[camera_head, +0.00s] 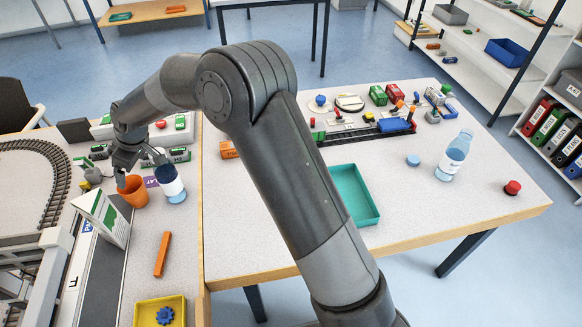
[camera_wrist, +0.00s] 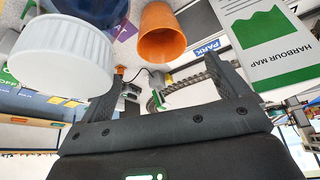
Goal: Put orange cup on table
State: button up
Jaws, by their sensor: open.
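The orange cup (camera_head: 133,192) stands upright on the left table (camera_head: 186,235). In the wrist view the orange cup (camera_wrist: 162,35) is ahead of my fingers, between their lines but not gripped. My gripper (camera_head: 134,170) is open and empty, just behind and above the cup's rim. Its two fingers spread wide in the wrist view (camera_wrist: 170,82). The right table (camera_head: 480,205) adjoins the left one.
A Harbour Map card (camera_head: 105,218) stands in front of the cup. An orange bar (camera_head: 162,254) and a yellow tray (camera_head: 160,311) lie nearer. Model track (camera_head: 58,170) is at the left. The right table holds a teal tray (camera_head: 354,195), another bottle (camera_head: 455,157) and clear space.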

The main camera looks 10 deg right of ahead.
jog(key=s+d+r+m+t+h, duration=0.1)
jog(key=s+d+r+m, duration=0.15)
jog(key=d+r, duration=0.5)
jog(key=s+d+r+m+t+h, duration=0.1)
jog(key=s+d+r+m, duration=0.2)
jog(key=d, duration=0.7)
jog(key=s+d+r+m+t+h, duration=0.1)
jog(key=s+d+r, duration=0.2)
jog(key=d+r, duration=0.5)
jog(key=s+d+m+t+h, duration=0.1)
jog(key=s+d+m, duration=0.6)
jog(key=s+d, duration=1.3)
jog(key=shift+s+h, duration=0.3)
jog(key=shift+s, duration=0.5)
